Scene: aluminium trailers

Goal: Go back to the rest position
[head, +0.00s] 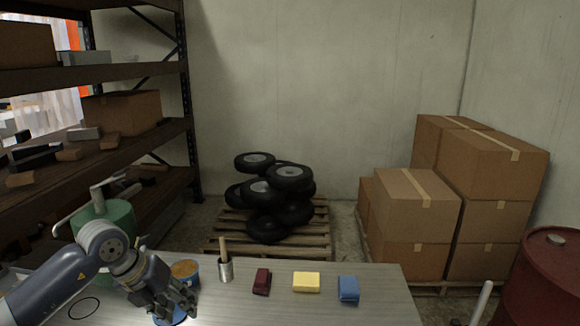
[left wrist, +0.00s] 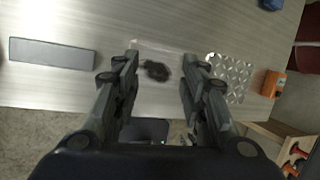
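My left gripper (head: 172,302) is over the left part of the grey worktop (head: 390,290) in the head view, low and near the front. In the left wrist view its two fingers (left wrist: 160,64) stand wide apart with nothing held between them. A dark patch (left wrist: 156,71) on a pale, clear-looking sheet lies on the worktop beyond the fingertips. My right gripper is not in either view.
A grey bar (left wrist: 53,53) and a diamond-pattern plate (left wrist: 228,76) lie near the edge.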

